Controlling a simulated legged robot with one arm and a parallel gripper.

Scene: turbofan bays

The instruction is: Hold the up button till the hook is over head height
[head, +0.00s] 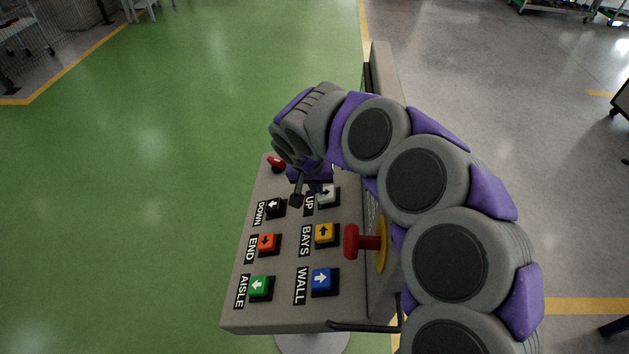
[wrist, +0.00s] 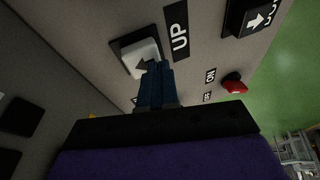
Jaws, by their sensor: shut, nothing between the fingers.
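The white up button (head: 328,196) sits at the upper right of the button panel, beside its UP label (head: 309,201). My gripper (head: 319,187) is shut and empty, with its tips at this button and partly covering it. In the wrist view my blue fingers (wrist: 153,68) overlap the edge of the white button (wrist: 138,56), next to the UP label (wrist: 178,30). They look in contact, but I cannot tell how far the button is pressed. The black DOWN button (head: 274,207) is to the left. The hook is not in view.
The grey panel (head: 285,315) also carries END, BAYS, AISLE and WALL buttons. A red mushroom knob (head: 352,242) is on its right side, and a red switch (head: 276,163) at its far left corner. Green floor (head: 150,180) lies open to the left.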

